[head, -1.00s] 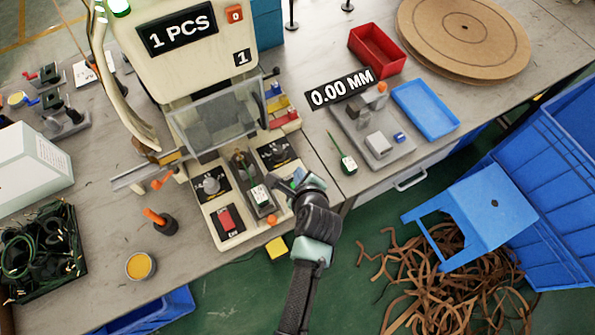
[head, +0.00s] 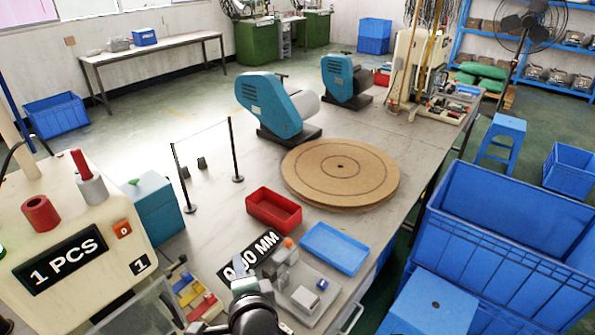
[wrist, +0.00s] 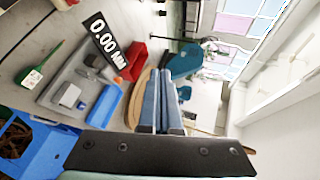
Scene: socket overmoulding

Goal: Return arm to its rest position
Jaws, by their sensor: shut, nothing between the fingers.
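My gripper (head: 239,268) is at the bottom centre of the head view, raised over the bench in front of the gauge station. In the wrist view my gripper (wrist: 161,84) has its two blue-grey fingers together, with nothing visible between them. The wrist camera looks sideways past the fingers along the bench. The cream moulding machine (head: 92,217) with the "1 PCS" display stands left of my gripper; its lower part is cut off. The grey gauge station (head: 297,293) is just right of my gripper, partly hidden by it. A green-bodied part with a pale label (wrist: 32,78) lies on the bench.
A red tray (head: 273,209), a blue tray (head: 335,248) and a round brown board (head: 341,172) lie beyond the gauge. Teal machines (head: 272,105) stand farther back. Blue crates (head: 510,230) and a blue stool (head: 436,303) are off the bench's right side.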

